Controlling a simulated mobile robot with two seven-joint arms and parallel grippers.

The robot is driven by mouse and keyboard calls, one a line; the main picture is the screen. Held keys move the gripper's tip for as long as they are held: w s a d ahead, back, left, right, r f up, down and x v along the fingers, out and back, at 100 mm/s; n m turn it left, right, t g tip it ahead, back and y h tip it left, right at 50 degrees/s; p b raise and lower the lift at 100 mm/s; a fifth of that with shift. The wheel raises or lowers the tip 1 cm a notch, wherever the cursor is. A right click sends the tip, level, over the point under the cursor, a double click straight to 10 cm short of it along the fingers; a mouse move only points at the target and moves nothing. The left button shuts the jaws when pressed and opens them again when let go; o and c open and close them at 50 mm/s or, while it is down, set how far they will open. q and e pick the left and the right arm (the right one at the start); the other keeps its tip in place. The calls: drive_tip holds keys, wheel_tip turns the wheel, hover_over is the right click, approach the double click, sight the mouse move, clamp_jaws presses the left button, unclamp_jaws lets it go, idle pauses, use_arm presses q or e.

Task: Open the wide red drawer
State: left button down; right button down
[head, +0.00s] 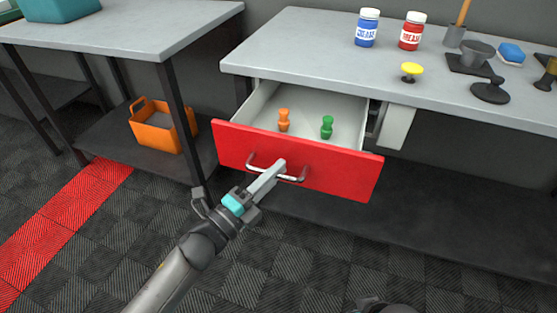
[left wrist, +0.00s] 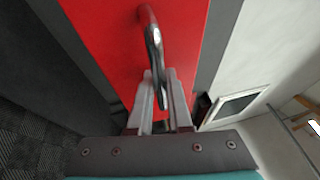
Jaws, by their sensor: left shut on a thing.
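The wide red drawer (head: 330,170) stands pulled out from under the grey workbench in the head view, its white inside showing. An orange peg-like piece (head: 284,120) and a green one (head: 327,127) stand upright inside it. A silver bar handle (head: 290,178) is on its front. My left gripper (head: 278,170) is at the handle, its fingers shut on it. In the left wrist view the fingers (left wrist: 160,90) close around the handle (left wrist: 154,45) against the red front (left wrist: 115,40). My right gripper cannot be made out; only a dark part shows at the bottom edge.
An orange bin (head: 160,128) sits on the left table's lower shelf. Floor in front of the drawer is clear.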

use_arm(q)
drive_tip(key=shift+s+a, duration=0.25)
drive_tip(key=shift+s, duration=0.4)
use_arm(e)
drive_tip(key=shift+s+a+f, duration=0.1)
drive_tip(key=shift+s+f, duration=0.3)
drive_tip(key=shift+s, duration=0.05)
use_arm(q)
drive_tip(key=c, duration=0.8)
unclamp_jaws()
drive_tip(key=shift+c, duration=0.2)
drive_tip(key=p+v, duration=0.3)
drive_tip(key=v, duration=1.2)
drive_tip(key=shift+s, duration=0.15)
use_arm(e)
drive_tip(key=shift+g, duration=0.5)
drive_tip(key=f, duration=0.1)
drive_tip(key=s+f, duration=0.1)
drive_tip(key=f, duration=0.1)
drive_tip(key=s+f, duration=0.1)
drive_tip(key=f, duration=0.1)
drive_tip(key=shift+d+f, duration=0.1)
drive_tip(key=shift+d, duration=0.1)
